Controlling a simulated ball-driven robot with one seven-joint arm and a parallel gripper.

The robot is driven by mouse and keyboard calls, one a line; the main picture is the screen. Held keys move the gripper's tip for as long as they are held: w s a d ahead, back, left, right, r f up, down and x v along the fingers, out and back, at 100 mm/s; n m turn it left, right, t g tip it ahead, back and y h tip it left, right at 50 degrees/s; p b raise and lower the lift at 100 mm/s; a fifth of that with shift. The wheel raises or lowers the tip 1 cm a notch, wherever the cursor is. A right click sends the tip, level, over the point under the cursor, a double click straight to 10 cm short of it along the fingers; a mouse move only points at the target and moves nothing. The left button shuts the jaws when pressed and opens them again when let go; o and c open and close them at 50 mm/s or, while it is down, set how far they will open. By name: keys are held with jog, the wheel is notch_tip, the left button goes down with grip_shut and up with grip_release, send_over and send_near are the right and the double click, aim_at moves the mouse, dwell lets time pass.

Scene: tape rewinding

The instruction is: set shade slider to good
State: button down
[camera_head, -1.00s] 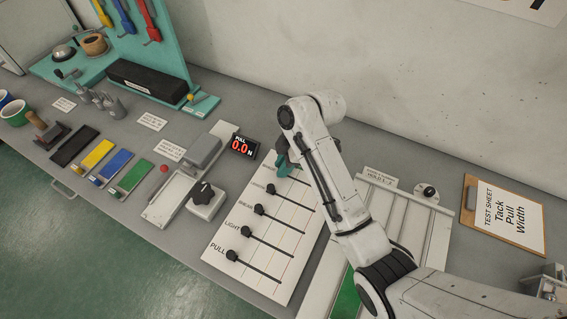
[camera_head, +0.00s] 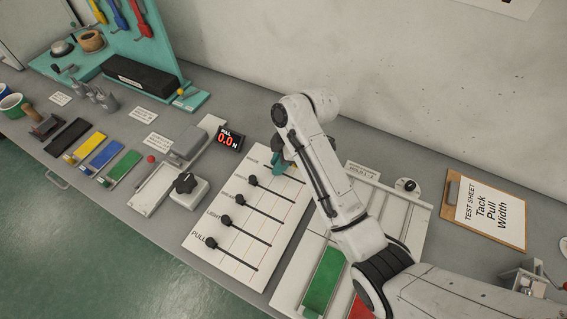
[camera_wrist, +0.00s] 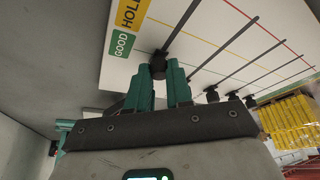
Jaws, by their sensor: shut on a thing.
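The slider panel (camera_head: 228,255) is a white board with several black knobs in parallel slots, in the middle of the head view. The shade slider is the farthest row, and its black knob (camera_wrist: 158,64) shows between my teal fingertips in the wrist view. My gripper (camera_head: 281,168) is shut on this knob; in the wrist view (camera_wrist: 163,76) it comes from below. The green GOOD label (camera_wrist: 122,43) lies just left of the knob, with the yellow HOLD label (camera_wrist: 131,12) above it. The knob appears close to the thin green line. My fingers mostly hide the knob in the head view.
The other knobs, such as the PULL knob (camera_head: 211,243), sit at the label end of their slots. A readout (camera_head: 229,139) shows 0.0 N. A white board with green strip (camera_head: 322,283) and a clipboard (camera_head: 485,212) lie right.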

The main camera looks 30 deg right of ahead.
jog(key=shift+r, duration=0.1)
jog(key=shift+w, duration=0.1)
jog(key=c, duration=1)
grip_release()
jog(key=p+v, duration=0.3)
jog(key=v, duration=0.7)
jog(key=shift+d+r, duration=0.2)
jog(key=shift+r, duration=0.05)
jog(key=shift+s, duration=0.2)
